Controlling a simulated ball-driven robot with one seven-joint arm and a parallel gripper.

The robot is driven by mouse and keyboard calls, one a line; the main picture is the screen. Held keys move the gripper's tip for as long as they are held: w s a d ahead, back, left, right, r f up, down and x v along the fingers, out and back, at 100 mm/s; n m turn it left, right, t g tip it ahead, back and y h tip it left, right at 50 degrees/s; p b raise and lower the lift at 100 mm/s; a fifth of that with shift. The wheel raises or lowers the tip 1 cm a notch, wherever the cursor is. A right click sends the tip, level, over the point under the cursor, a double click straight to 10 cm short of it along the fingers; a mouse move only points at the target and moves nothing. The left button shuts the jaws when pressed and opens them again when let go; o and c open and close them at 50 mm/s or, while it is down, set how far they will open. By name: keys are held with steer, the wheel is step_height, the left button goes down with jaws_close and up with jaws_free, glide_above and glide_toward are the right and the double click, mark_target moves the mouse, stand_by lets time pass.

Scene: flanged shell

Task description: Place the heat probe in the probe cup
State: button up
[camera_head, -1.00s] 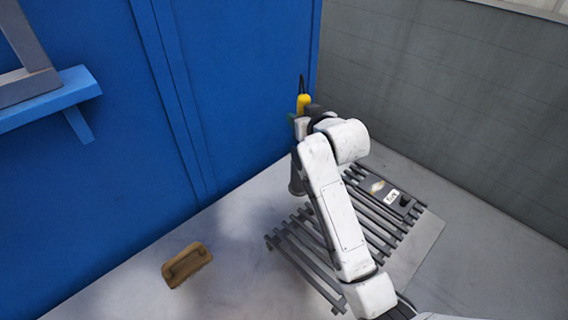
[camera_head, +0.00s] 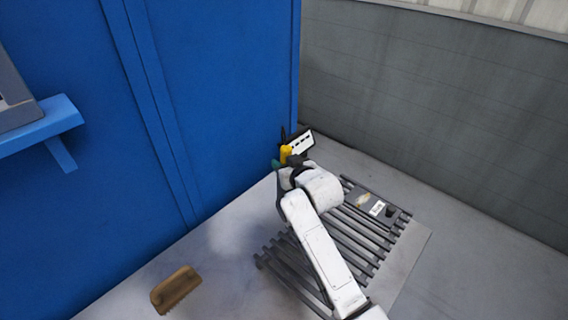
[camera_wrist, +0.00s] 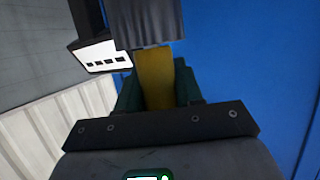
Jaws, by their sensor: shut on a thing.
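The heat probe (camera_head: 286,153) is yellow with a thin dark end pointing up. My gripper (camera_head: 283,164) is shut on it, beside the blue wall's right edge. In the wrist view, the yellow body (camera_wrist: 155,78) stands between the green fingers of my gripper (camera_wrist: 157,92). A ribbed dark grey piece (camera_wrist: 146,22) covers the body's upper end; I cannot tell whether it belongs to the probe. A dark box with a white label (camera_wrist: 97,53) is close to its left; it also shows just right of the probe in the head view (camera_head: 300,143). I cannot make out the probe cup for certain.
A slatted grey rack (camera_head: 350,241) lies on the floor under my arm, with a labelled dark plate (camera_head: 370,205) at its far right. A brown brush-like block (camera_head: 175,289) lies at lower left. A blue shelf (camera_head: 40,128) juts out at left. Grey walls close off the right.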

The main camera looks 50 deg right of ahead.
steer(key=shift+f, duration=0.1)
steer(key=o, duration=1.1)
steer(key=v, duration=1.2)
steer(key=shift+b, duration=0.45)
